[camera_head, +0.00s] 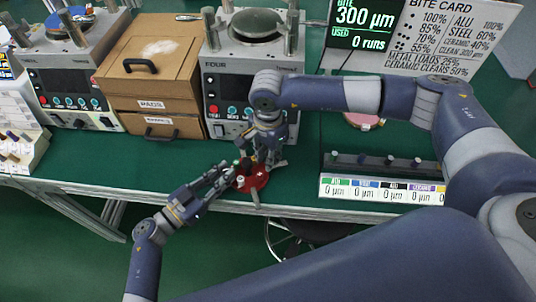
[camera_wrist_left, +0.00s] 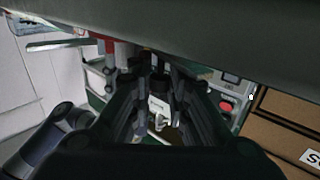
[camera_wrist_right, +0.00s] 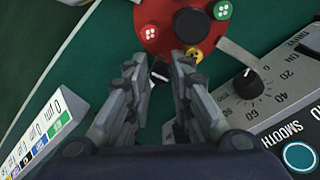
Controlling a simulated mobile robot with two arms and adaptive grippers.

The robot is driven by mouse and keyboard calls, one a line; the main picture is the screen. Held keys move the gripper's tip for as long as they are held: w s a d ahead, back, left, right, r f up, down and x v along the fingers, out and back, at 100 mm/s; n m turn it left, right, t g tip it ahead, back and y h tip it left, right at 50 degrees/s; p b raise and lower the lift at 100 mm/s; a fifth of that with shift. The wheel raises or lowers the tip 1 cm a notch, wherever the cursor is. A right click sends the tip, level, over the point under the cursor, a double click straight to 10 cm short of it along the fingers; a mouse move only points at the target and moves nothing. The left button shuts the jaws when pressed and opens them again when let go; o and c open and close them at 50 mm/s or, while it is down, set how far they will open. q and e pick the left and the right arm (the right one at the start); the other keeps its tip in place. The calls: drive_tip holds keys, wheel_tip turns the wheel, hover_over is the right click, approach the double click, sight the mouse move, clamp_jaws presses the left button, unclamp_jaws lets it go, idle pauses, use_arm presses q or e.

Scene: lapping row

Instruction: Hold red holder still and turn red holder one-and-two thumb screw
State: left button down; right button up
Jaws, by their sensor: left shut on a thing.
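The red holder (camera_head: 259,182) is a round red disc low over the front edge of the green bench. In the right wrist view the red holder (camera_wrist_right: 165,14) shows a black central knob (camera_wrist_right: 190,25) and red (camera_wrist_right: 151,32), green (camera_wrist_right: 222,10) and yellow (camera_wrist_right: 193,54) thumb screws. My left gripper (camera_head: 233,172) reaches in from the left and is shut on the holder; its exact contact is dark in the left wrist view (camera_wrist_left: 160,82). My right gripper (camera_wrist_right: 160,62) is open, its fingertips beside the holder's rim, close to the yellow screw.
The machine marked FOUR (camera_head: 226,82) stands right behind the holder. Brown drawers (camera_head: 155,75) are left of it. A rack with labelled cards (camera_head: 375,190) is at the right. Bare green bench (camera_head: 130,158) lies to the left.

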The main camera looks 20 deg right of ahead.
idle(0.3)
wheel_tip(320, 180, up, 12)
idle(0.5)
use_arm(q)
drive_tip(key=c, duration=1.4)
unclamp_jaws()
drive_tip(key=shift+c, duration=0.2)
